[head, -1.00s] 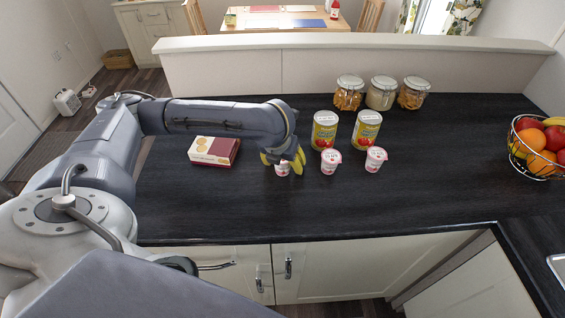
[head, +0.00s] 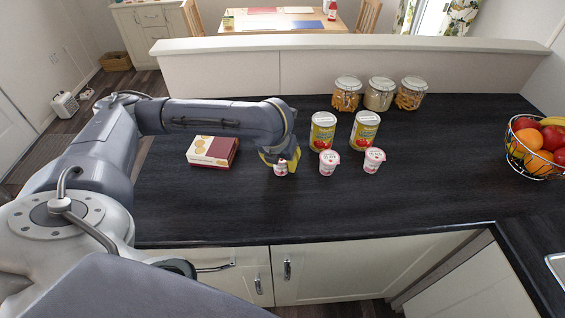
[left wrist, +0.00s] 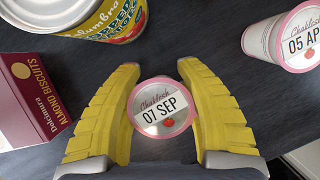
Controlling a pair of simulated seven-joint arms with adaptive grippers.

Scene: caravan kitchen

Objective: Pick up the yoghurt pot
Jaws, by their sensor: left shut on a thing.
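Three small white yoghurt pots with pink-rimmed lids are on the dark worktop. The leftmost yoghurt pot (head: 281,170) is between the yellow fingers of my left gripper (head: 281,163). In the left wrist view this pot's lid (left wrist: 160,107) reads "07 SEP", and the left gripper (left wrist: 158,100) is shut on its sides. I cannot tell any gap between the pot and the worktop. The middle pot (head: 329,163) and the right pot (head: 373,160) stand apart to the right. A pot marked "05 AP" (left wrist: 292,38) shows in the left wrist view. My right gripper is not in view.
A red and cream almond biscuit box (head: 213,151) lies left of the gripper. Two yellow cans (head: 323,131) (head: 364,131) stand behind the pots. Several glass jars (head: 379,94) line the back. A wire fruit basket (head: 536,150) is at the right. The front worktop is clear.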

